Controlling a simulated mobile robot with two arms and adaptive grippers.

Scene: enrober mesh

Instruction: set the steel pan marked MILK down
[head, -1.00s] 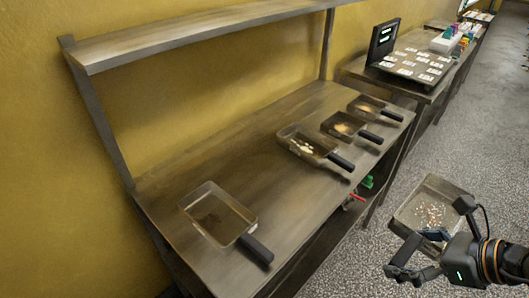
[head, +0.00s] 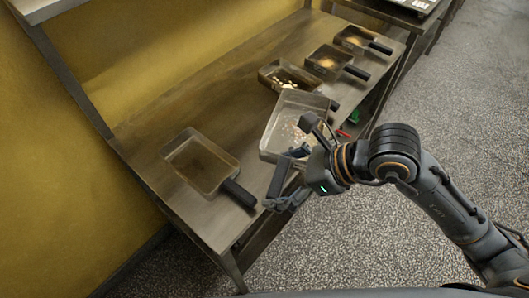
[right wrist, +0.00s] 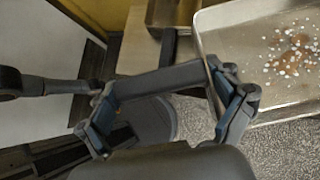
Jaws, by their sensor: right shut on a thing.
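A shallow steel pan (head: 287,112) with white and reddish-brown bits in it is held by my right gripper (head: 284,178) at its near side. The right gripper is shut on this pan's dark handle. The pan hangs over the front edge of the steel table, tilted in the picture; whether it touches the top I cannot tell. In the right wrist view the pan (right wrist: 222,45) shows at the right, with the gripper fingers (right wrist: 165,108) at the lower middle. No MILK mark is readable on any pan. My left gripper is not in view.
On the table (head: 165,130) stand an empty pan (head: 202,163) at left, a pan with pale pieces (head: 268,72) just behind the held one, and two more pans (head: 325,62) (head: 352,38) farther right. Bare tabletop lies between the left pan and the held one.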

